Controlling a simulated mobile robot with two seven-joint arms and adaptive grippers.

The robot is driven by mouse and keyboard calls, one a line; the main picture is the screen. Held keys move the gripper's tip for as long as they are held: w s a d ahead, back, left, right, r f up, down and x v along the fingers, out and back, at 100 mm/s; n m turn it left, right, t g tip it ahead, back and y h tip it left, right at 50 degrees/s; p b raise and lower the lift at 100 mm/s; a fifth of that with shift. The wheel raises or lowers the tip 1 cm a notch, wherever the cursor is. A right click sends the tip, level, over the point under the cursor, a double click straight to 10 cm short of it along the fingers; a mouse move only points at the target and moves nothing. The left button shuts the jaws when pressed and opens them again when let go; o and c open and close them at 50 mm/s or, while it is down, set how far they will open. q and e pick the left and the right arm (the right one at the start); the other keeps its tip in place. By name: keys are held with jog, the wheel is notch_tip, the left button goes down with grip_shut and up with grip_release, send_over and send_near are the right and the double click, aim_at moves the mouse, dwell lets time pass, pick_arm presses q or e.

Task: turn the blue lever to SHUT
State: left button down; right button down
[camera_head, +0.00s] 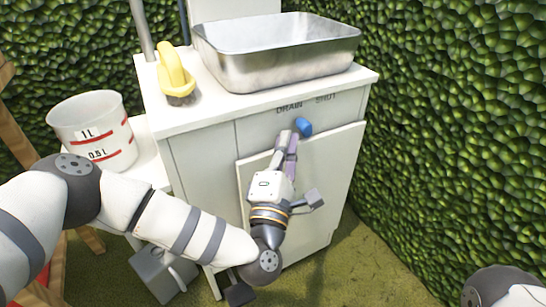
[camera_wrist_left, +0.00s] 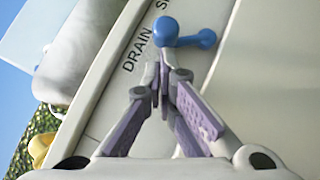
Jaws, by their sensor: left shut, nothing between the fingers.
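The blue lever (camera_head: 304,126) is on the upper front of the white cabinet, below the printed words DRAIN (camera_head: 289,106) and SHUT (camera_head: 326,98). In the left wrist view the lever (camera_wrist_left: 188,38) shows a large rounded end near the lettering and a smaller end to its right. I cannot tell for sure which word it points to. My left gripper (camera_head: 296,132) is shut and empty, its fingertips right beside the lever. In the left wrist view the closed fingertips (camera_wrist_left: 161,72) are just below the large end; contact is unclear. My right gripper is not in view.
A metal basin (camera_head: 278,75) and a yellow object (camera_head: 176,72) are on the cabinet top (camera_head: 200,112). A white measuring bucket (camera_head: 92,132) stands on a lower surface at left. A hedge (camera_head: 455,130) bounds the right.

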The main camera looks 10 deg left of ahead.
pick_arm(q)
jog(key=shift+d+r, duration=0.1)
dwell(0.3)
jog(key=shift+w+d+r+m+g+p, duration=0.1)
jog(key=shift+r+m+g+p, duration=0.25)
jog(key=shift+p, duration=0.4)
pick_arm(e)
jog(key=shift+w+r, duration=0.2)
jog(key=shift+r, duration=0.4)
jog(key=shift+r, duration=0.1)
